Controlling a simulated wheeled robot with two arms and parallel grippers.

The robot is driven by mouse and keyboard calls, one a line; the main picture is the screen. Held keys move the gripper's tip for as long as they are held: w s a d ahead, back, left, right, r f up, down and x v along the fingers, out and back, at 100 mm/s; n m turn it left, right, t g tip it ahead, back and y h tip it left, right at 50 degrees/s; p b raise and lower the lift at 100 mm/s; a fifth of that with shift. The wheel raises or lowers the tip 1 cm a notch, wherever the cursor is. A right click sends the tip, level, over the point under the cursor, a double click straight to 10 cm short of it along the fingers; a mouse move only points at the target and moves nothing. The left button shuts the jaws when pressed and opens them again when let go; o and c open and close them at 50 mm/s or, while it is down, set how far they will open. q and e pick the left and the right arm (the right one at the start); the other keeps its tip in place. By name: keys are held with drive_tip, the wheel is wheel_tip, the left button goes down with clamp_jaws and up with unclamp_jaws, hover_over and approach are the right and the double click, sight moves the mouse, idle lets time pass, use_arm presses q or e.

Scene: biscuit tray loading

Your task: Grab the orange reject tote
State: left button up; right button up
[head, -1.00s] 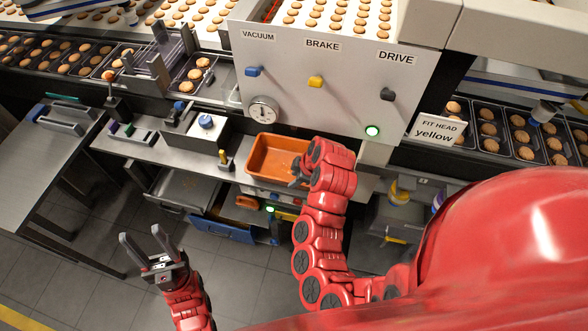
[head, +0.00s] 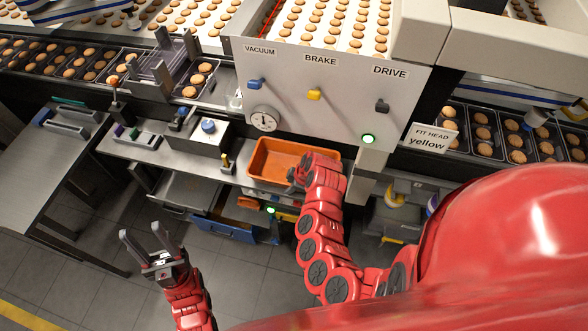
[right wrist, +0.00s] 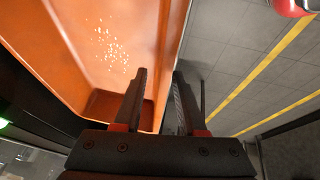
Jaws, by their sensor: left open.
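The orange reject tote (head: 262,160) sits on the grey bench below the control panel, its right part hidden behind my right arm. My right gripper (head: 294,178) is at the tote's near side in the head view, mostly hidden by my own wrist. In the right wrist view, the open fingers (right wrist: 164,100) straddle a wall of the tote (right wrist: 171,60), one inside and one outside, with a gap between them. Crumbs lie on the tote's floor. My left gripper (head: 154,248) is open and empty over the floor at lower left.
The control panel (head: 330,85) with its knobs stands right behind the tote. A box with a blue knob (head: 208,126) and a small yellow-topped lever (head: 225,164) stand left of it. An open blue drawer (head: 224,228) juts out below.

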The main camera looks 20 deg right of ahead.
clamp_jaws()
idle(1.4)
